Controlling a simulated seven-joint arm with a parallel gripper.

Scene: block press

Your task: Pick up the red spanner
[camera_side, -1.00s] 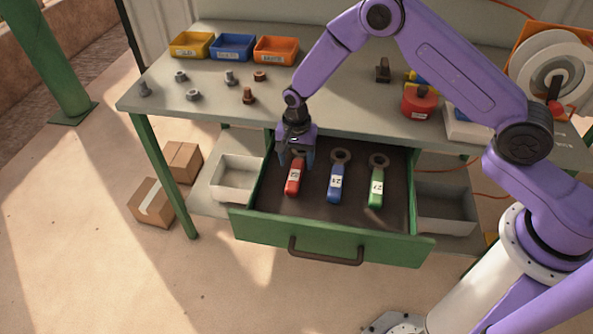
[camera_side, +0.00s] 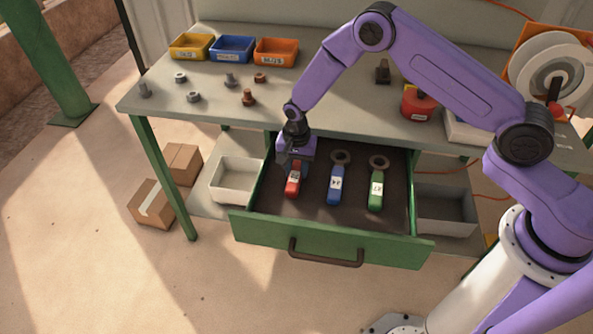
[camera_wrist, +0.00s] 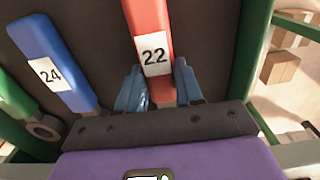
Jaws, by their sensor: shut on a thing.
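The red spanner (camera_side: 292,186) lies in the open drawer (camera_side: 325,217), the leftmost of three spanners in the side view. Its upper end is hidden by my gripper (camera_side: 295,168). In the wrist view the red spanner (camera_wrist: 150,25) carries a white label reading 22. There my gripper (camera_wrist: 161,82) has one finger on each side of the red handle, just by the label, and is shut on it. The spanner appears to be still at the drawer floor.
A blue spanner (camera_side: 335,190) with label 24 and a green spanner (camera_side: 376,190) lie to the right in the drawer. The bench top (camera_side: 210,115) overhangs behind, with bolts and nuts on it. Drawer walls stand close on the left.

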